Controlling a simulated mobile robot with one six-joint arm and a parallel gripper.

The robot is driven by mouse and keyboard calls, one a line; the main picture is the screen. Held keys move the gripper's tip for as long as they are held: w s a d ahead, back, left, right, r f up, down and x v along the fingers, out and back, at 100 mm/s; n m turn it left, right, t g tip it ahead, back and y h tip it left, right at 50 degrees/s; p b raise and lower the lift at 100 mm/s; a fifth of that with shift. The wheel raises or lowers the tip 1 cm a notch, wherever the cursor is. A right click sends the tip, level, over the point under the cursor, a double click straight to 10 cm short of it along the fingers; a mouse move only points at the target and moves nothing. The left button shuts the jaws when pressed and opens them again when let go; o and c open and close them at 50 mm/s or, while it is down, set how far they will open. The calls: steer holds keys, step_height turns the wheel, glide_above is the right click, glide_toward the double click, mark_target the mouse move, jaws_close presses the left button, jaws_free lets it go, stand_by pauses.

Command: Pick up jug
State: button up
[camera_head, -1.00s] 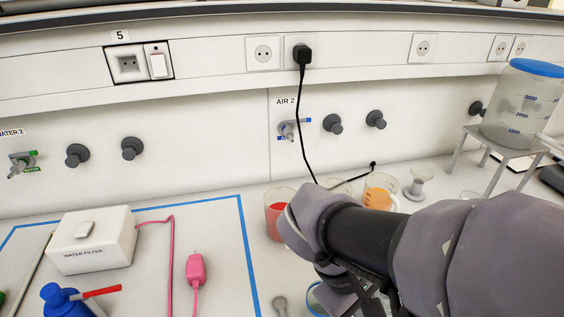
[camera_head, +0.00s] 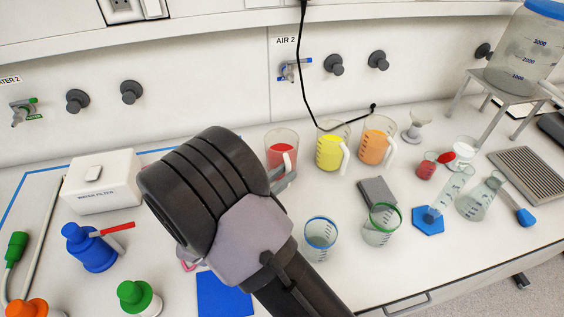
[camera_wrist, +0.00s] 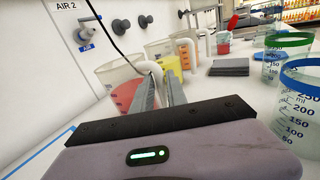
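A clear jug with red liquid (camera_head: 281,145) and a white handle stands at the back of the bench. To its right are a jug with yellow liquid (camera_head: 330,153) and a jug with orange liquid (camera_head: 376,146). My gripper (camera_head: 286,181) is at the red jug's handle, its fingers partly hidden behind my wrist. In the wrist view my gripper (camera_wrist: 160,82) has its fingers apart, with the handle of the red jug (camera_wrist: 112,75) at the gap between the tips. I cannot tell whether either finger touches the handle.
A blue-rimmed beaker (camera_head: 319,240) and a green-rimmed beaker (camera_head: 381,226) stand in front of the jugs, near a grey block (camera_head: 377,193). A white water filter box (camera_head: 101,182) is at left. A black cable (camera_head: 309,95) hangs behind the jugs.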

steer(key=shift+x, duration=1.1)
jaws_close()
stand_by(0.5)
